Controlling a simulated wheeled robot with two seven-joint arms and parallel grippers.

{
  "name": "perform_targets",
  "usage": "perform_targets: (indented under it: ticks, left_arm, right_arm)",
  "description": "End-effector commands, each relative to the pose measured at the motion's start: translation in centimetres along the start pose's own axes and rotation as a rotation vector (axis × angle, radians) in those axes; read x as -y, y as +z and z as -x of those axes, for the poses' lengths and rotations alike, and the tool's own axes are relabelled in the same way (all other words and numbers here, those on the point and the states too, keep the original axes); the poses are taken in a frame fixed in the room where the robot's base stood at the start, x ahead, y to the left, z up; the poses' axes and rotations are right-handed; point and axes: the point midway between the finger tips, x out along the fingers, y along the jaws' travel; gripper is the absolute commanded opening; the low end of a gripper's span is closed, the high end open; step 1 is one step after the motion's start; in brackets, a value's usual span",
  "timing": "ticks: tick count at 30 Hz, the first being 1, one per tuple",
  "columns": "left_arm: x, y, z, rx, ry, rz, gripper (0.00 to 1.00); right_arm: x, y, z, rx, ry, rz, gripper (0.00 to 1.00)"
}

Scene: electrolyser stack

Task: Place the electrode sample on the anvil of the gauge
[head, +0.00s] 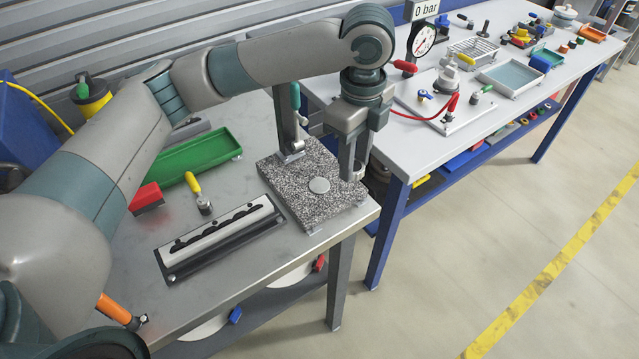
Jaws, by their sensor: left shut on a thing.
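The gauge stands on a speckled granite base (290,196) near the front right corner of the steel table. A round grey anvil (319,185) lies flat on the base, with nothing visible on it. My left gripper (354,177) points down over the right part of the base, to the right of the anvil. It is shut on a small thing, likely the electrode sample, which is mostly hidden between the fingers. The gauge's upright post (290,125) is behind the anvil, and my arm hides its upper part. My right gripper is not in view.
A green tray (190,158), a yellow-handled tool (198,192), a red block (146,197) and a long slotted holder (222,238) lie left of the gauge. A second table (470,120) with a pressure dial (424,41) and fittings stands behind right.

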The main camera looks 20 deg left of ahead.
Motion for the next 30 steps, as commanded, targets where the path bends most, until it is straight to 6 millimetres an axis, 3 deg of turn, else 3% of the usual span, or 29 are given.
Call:
perform_targets:
  ticks: [6, 12, 30]
  left_arm:
    - [1.9, -1.9, 1.3, -0.005, 0.005, -0.365, 0.08]
    - [2.7, -2.9, 2.0, -0.01, 0.008, -0.579, 0.08]
    - [2.9, -2.8, 2.1, -0.01, 0.01, -0.648, 0.08]
  right_arm:
    - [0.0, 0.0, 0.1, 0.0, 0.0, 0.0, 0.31]
    - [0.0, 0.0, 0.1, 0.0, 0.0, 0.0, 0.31]
    - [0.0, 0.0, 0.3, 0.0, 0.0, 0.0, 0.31]
